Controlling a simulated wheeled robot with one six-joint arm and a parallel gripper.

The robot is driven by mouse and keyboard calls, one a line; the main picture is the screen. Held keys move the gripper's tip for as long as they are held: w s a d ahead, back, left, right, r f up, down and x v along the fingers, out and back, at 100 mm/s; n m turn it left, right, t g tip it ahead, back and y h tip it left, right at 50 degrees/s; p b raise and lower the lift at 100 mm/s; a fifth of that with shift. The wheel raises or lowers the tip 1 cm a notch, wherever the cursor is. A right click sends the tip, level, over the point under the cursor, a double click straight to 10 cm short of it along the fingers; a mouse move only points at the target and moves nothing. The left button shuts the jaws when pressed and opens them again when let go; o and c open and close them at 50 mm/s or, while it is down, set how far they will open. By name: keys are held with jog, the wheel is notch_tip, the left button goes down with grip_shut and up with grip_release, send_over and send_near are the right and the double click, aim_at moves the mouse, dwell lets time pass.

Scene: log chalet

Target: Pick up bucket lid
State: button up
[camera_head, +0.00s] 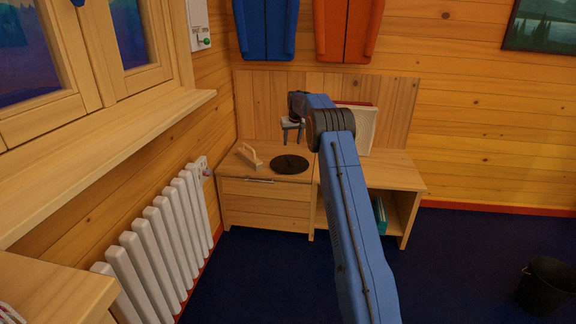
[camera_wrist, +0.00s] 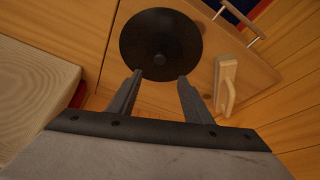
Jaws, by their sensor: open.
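The bucket lid (camera_head: 289,164) is a flat black disc lying on top of the low wooden cabinet in the head view. In the wrist view the lid (camera_wrist: 160,30) shows from above with a small round knob at its middle. My gripper (camera_head: 292,138) is above the cabinet top, over the lid in the head view. In the wrist view my gripper (camera_wrist: 158,76) is open and empty, its two fingertips at the lid's near edge in the picture. The knob lies a little beyond the line between the fingertips. I cannot tell the exact height above the lid.
A wooden block with a handle (camera_head: 249,156) lies left of the lid. A framed board (camera_head: 358,128) leans at the wall right of my gripper. A black bucket (camera_head: 545,284) stands on the blue floor at right. A white radiator (camera_head: 165,240) lines the left wall.

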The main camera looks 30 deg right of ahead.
aim_at(289, 158)
jog(key=x, duration=1.3)
jog(key=shift+w+f, duration=0.1)
jog(key=shift+f, duration=0.3)
grip_shut()
